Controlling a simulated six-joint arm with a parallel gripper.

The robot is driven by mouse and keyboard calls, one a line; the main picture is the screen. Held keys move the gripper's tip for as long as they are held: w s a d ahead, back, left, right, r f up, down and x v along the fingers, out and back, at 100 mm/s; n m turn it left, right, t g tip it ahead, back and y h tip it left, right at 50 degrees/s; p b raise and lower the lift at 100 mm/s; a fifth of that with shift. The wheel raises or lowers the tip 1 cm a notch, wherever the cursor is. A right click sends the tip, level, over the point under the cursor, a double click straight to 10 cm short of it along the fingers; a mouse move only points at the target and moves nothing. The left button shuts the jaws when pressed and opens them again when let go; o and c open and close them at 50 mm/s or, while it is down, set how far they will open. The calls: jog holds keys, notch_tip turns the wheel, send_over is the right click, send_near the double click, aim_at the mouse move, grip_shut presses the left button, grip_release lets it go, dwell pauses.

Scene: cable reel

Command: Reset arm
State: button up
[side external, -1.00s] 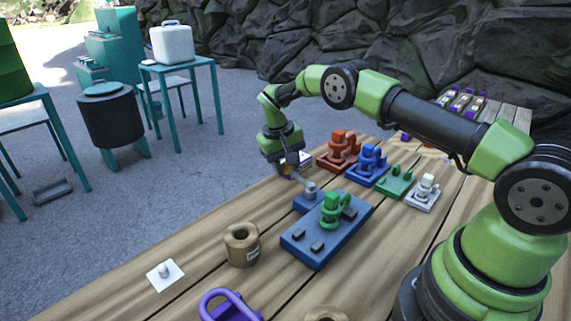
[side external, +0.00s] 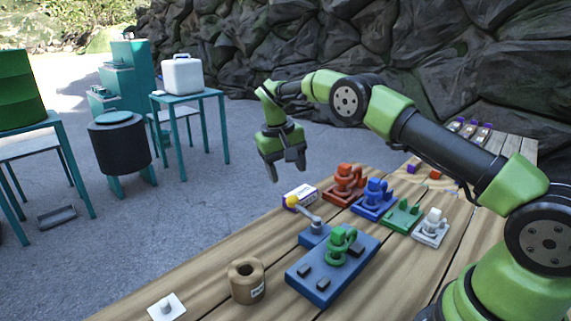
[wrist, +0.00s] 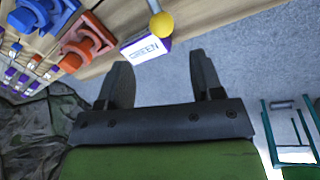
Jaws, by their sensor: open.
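My gripper (side external: 287,171) is open and empty, raised above the far left edge of the table with its fingers pointing down. In the wrist view both fingers of my gripper (wrist: 164,80) are apart with nothing between them. Below it stands a crank with a yellow ball knob (side external: 292,201) on the blue base plate (side external: 313,283), which also carries a green reel (side external: 340,243). The knob (wrist: 161,25) shows beyond my fingers in the wrist view. A white and purple box (side external: 301,193) lies behind the knob; its label reads GREEN in the wrist view (wrist: 146,50).
Red (side external: 345,184), blue (side external: 374,198), green (side external: 403,216) and white (side external: 432,228) fixtures stand in a row on the table (side external: 205,270). A tan spool (side external: 246,282) and a white plate with a peg (side external: 167,307) are in front. Air around my gripper is clear.

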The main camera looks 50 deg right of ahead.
jog(key=shift+a+r, duration=0.15)
jog(key=shift+r, duration=0.5)
jog(key=shift+r, duration=0.1)
jog(key=s+a+r+t+y, duration=0.1)
jog(key=s+a+r+t, duration=0.15)
jog(key=s+r, duration=0.4)
jog(key=s+a+r+t+y, duration=0.1)
jog(key=s+a+r, duration=0.2)
jog(key=r, duration=0.7)
jog(key=s+a+t+y, duration=0.1)
jog(key=s+a+t, duration=0.1)
jog(key=s, duration=0.8)
jog(key=s+a+t+y, duration=0.1)
jog(key=s+a+t, duration=0.1)
jog(key=s, duration=0.7)
jog(key=shift+s+a, duration=0.3)
jog(key=shift+s, duration=0.05)
